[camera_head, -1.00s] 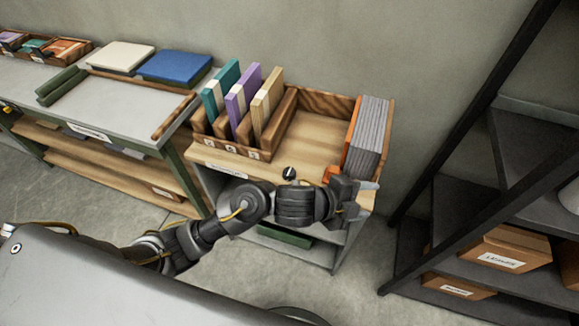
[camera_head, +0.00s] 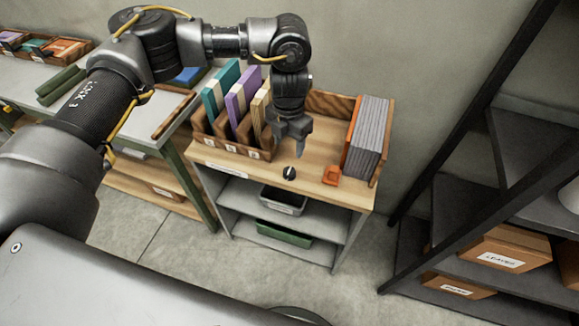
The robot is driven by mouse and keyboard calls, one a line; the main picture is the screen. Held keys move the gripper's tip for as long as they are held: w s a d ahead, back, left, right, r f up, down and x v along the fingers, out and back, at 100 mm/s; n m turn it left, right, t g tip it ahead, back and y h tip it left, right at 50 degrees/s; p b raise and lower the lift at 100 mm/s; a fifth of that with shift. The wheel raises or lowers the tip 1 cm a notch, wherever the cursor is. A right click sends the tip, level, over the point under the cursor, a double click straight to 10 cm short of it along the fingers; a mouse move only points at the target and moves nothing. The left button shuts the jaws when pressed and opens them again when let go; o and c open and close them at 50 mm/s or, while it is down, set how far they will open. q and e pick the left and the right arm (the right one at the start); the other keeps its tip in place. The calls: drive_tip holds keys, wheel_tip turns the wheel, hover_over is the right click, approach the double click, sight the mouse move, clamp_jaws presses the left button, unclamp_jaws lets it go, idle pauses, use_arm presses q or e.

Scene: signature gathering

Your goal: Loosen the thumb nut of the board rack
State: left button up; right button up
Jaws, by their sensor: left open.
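The board rack (camera_head: 217,152) is a wooden frame on a small shelf unit, with teal, purple and tan boards upright in its slots. A small dark knob, apparently the thumb nut (camera_head: 289,173), sits on the wooden top in front of the rack. My left gripper (camera_head: 289,151) points down, open and empty, just above and behind the knob in the picture. They look apart, though the exact gap is hard to judge. My left arm covers part of the tan board. My right gripper is not in view.
A small orange piece (camera_head: 331,174) lies right of the knob. Grey folders (camera_head: 367,136) stand at the right end of the top. Lower shelves hold a grey tray (camera_head: 283,201) and a green item (camera_head: 284,234). A dark metal shelf (camera_head: 480,190) stands at right.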

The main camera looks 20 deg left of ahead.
sight(289, 171)
use_arm(q)
wheel_tip(289, 171, down, 11)
drive_tip(key=shift+d+r, duration=0.1)
idle(0.4)
drive_tip(key=c, duration=1)
